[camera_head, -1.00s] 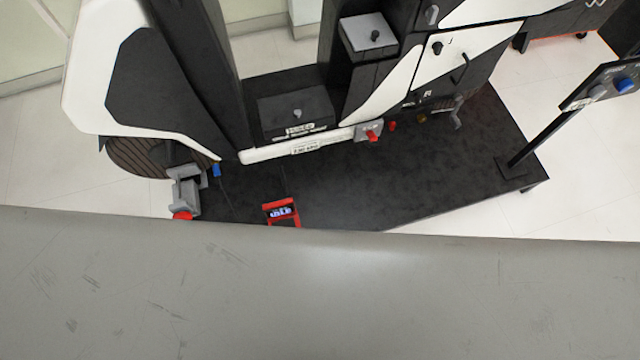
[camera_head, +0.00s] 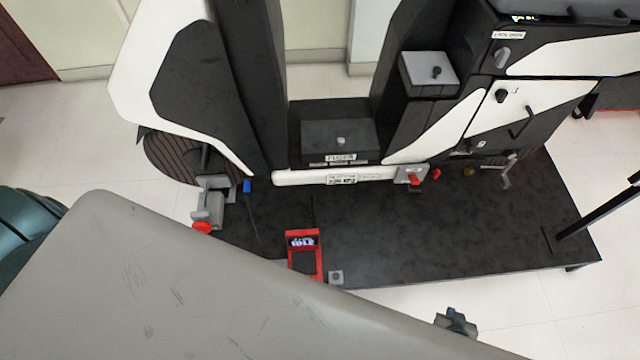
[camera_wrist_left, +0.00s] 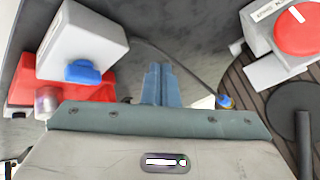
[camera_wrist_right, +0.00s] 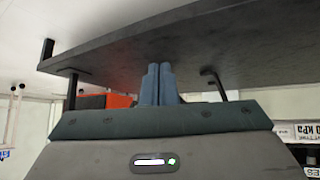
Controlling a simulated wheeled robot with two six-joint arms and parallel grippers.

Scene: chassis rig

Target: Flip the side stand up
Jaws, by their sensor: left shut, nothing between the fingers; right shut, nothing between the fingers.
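A grey bent bar (camera_head: 508,172) hangs at the lower right of the black and white chassis rig (camera_head: 180,80) in the head view. It may be the side stand, but it is too small to be sure. My right gripper (camera_head: 457,322) is low in the head view, apart from the bar and in front of the black platform. In the right wrist view its fingers (camera_wrist_right: 158,84) are shut and empty below a dark slab. My left gripper is hidden in the head view. In the left wrist view its fingers (camera_wrist_left: 160,84) are shut and empty.
The black platform (camera_head: 440,240) carries a red device (camera_head: 304,255) with a lit screen and a grey clamp with a red knob (camera_head: 202,228). A post (camera_head: 600,207) stands at the right. My own grey body covers the lower left. Pale floor is free at the lower right.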

